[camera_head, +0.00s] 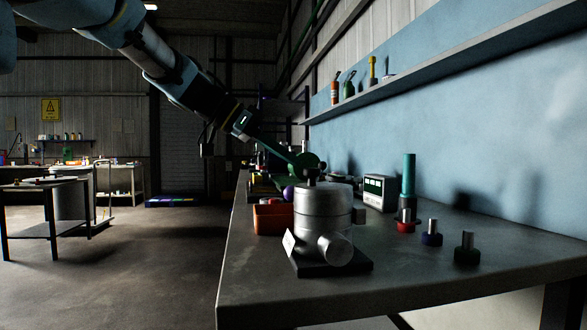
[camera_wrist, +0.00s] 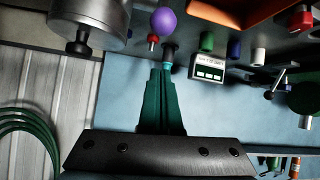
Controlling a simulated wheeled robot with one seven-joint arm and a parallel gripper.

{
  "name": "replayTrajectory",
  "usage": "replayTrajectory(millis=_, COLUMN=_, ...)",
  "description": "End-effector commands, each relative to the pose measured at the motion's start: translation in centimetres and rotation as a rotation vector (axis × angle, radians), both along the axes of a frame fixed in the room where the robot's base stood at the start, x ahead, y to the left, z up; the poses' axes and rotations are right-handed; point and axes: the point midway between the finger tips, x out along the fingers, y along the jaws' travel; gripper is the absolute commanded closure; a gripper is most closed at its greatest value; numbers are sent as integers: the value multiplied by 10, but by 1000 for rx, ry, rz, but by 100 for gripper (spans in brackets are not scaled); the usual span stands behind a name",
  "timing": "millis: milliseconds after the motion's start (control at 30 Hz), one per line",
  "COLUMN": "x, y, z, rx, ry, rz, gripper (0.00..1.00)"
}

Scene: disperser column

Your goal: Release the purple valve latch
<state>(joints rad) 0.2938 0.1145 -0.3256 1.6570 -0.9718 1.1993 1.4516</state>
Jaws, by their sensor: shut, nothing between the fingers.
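A round purple knob (camera_head: 289,194), the likeliest part of the purple valve latch, shows partly hidden behind a grey metal vessel (camera_head: 322,208) on the bench. It also shows at the top of the wrist view (camera_wrist: 164,20), just beyond my fingertips and apart from them in the picture. A small red peg (camera_wrist: 153,40) is beside it. My gripper (camera_head: 291,159) is above the bench behind the vessel. Its green fingers (camera_wrist: 167,66) are shut and empty. Whether the knob turns or slides cannot be told.
The vessel stands at the bench front, with an orange bin (camera_head: 272,218) to its left. A shelf (camera_head: 430,68) juts from the blue wall.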

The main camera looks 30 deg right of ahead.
Motion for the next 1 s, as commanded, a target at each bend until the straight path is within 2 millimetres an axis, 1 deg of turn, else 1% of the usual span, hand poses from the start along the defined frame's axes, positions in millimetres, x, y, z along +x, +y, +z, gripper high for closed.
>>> replayTrajectory(millis=33, x=3, y=9, z=5, rx=-1, ry=-2, rz=2, gripper=100)
replayTrajectory(millis=100, x=7, y=21, z=12, rx=-1, ry=-2, rz=1, gripper=100)
replayTrajectory(millis=200, x=11, y=35, z=20, rx=-1, ry=-1, rz=0, gripper=100)
replayTrajectory(millis=333, x=15, y=47, z=27, rx=-1, ry=-1, rz=0, gripper=100)
replayTrajectory(millis=500, x=16, y=52, z=31, rx=-1, ry=0, rz=-3, gripper=100)
replayTrajectory(millis=1000, x=17, y=53, z=28, rx=5, ry=5, rz=4, gripper=100)
